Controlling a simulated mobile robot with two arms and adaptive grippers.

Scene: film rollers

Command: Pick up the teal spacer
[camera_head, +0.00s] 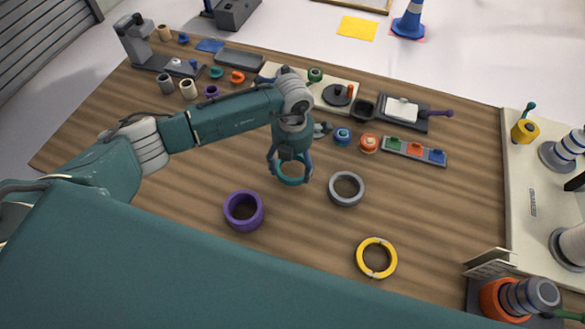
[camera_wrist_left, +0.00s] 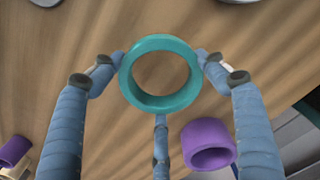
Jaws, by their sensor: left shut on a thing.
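The teal spacer (camera_head: 291,181) is a ring held between the fingers of my left gripper (camera_head: 290,172). In the left wrist view the teal spacer (camera_wrist_left: 160,102) shows as a full ring, with the wood table visible through its hole. The blue-grey fingers of my left gripper (camera_wrist_left: 161,75) press on its left and right sides, and a third finger lies below it. I cannot tell for sure how far the spacer is above the table. My right gripper is not in view.
A purple ring (camera_head: 244,211) stands left of the spacer, a grey ring (camera_head: 346,188) to its right, and a yellow ring (camera_head: 376,258) nearer the front right. Small parts and a tray with three coloured pieces (camera_head: 414,151) line the back. Wood (camera_head: 460,210) is bare at right.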

